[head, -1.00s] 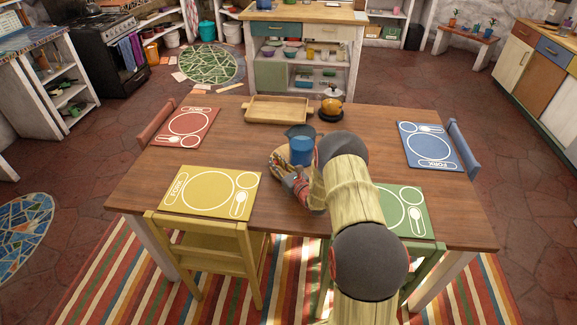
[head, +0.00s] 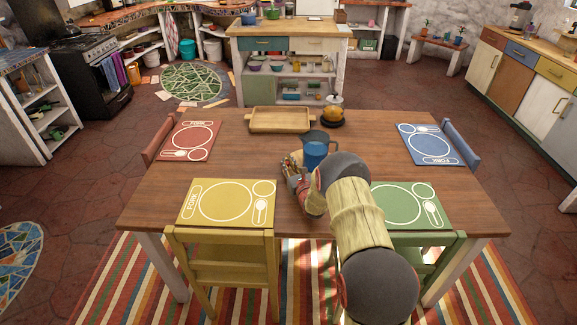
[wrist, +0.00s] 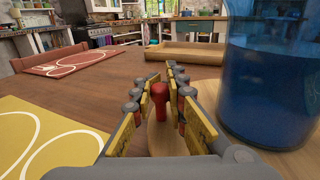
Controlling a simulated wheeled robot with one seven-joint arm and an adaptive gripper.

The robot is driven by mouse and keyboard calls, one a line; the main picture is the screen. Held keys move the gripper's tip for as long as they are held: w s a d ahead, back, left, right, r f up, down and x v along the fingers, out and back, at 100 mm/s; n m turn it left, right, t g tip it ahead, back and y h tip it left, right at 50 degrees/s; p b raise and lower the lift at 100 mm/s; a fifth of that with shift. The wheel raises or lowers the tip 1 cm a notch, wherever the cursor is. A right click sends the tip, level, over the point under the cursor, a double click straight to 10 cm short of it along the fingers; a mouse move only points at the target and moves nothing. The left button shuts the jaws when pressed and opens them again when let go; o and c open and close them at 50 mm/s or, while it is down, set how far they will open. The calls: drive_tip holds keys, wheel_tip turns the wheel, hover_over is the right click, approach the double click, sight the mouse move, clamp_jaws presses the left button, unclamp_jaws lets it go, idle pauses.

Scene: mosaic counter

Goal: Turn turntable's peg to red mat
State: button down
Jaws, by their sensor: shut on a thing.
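The turntable's red peg (wrist: 160,94) stands upright between my gripper's fingers (wrist: 161,98) in the wrist view, and the gripper is shut on it. The turntable (wrist: 205,90) is pale round wood, partly visible under and beside the fingers. A blue pitcher (wrist: 268,85) stands right of my gripper. In the head view the pitcher (head: 314,154) is just beyond my gripper (head: 292,168).
A yellow mat (head: 228,203) lies at the near left, a green mat (head: 405,205) at the near right, and a blue mat (head: 424,143) at the far right. A wooden tray (head: 280,120) and a kettle (head: 334,108) stand at the back. Bare tabletop lies left of my gripper.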

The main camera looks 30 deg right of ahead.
idle(0.4)
drive_tip(key=c, duration=1.7)
unclamp_jaws()
drive_tip(key=shift+c, duration=0.2)
drive_tip(key=s, duration=0.4)
drive_tip(key=s+a, duration=0.1)
drive_tip(key=s, duration=0.6)
drive_tip(key=shift+s+a, duration=0.15)
drive_tip(key=shift+s, duration=0.25)
